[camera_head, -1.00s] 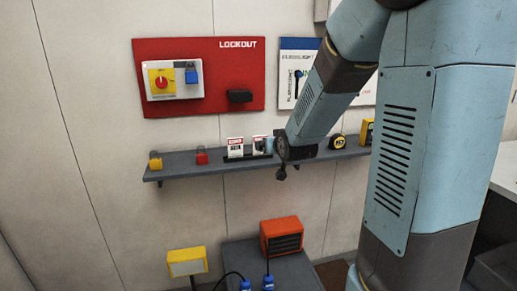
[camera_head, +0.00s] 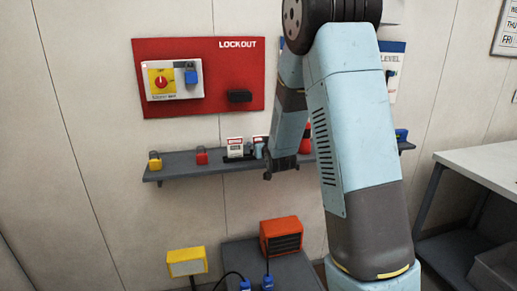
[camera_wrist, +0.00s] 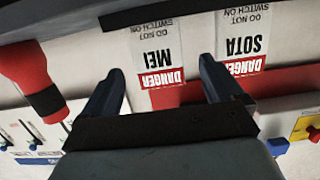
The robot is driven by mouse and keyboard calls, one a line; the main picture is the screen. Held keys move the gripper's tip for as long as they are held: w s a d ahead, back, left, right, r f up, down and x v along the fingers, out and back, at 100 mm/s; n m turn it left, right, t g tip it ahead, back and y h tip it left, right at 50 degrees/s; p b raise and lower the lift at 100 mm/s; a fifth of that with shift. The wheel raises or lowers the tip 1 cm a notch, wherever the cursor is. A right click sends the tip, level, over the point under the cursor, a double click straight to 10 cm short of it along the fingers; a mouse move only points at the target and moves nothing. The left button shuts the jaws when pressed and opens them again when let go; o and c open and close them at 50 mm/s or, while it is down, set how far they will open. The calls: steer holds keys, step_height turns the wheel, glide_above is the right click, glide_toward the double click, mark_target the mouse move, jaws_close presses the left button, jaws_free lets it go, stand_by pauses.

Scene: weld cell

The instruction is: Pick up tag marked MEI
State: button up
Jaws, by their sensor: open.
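The tag marked MEI (camera_wrist: 157,55) is white with a red DANGER band and appears upside down in the wrist view. It stands upright in a dark holder. My gripper (camera_wrist: 160,72) is open, with one finger on each side of the tag in that view and nothing held. I cannot tell how far the fingers are from the tag. A similar tag marked SOTA (camera_wrist: 241,42) is beside it, just right of the right finger. In the head view the SOTA tag (camera_head: 235,147) stands on the shelf; the MEI tag, to its right, is partly covered.
The grey shelf (camera_head: 185,174) also bears a yellow padlock (camera_head: 155,163) and a red padlock (camera_head: 202,157). A red and black cylinder (camera_wrist: 30,75) stands close to the left finger in the wrist view. The red lockout board (camera_head: 220,75) hangs above the shelf.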

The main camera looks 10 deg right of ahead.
steer(key=shift+w+d+f, duration=0.1)
steer(key=shift+w+f, duration=0.25)
steer(key=shift+w, duration=0.65)
steer(key=shift+w+a+f, duration=0.1)
steer(key=shift+w+f, duration=0.2)
steer(key=shift+w, duration=0.7)
steer(key=shift+w+d+f, duration=0.1)
steer(key=shift+w+f, duration=0.25)
steer(key=shift+w, duration=0.65)
steer(key=shift+c, duration=0.3)
steer(key=c, duration=1)
steer(key=shift+r, duration=0.2)
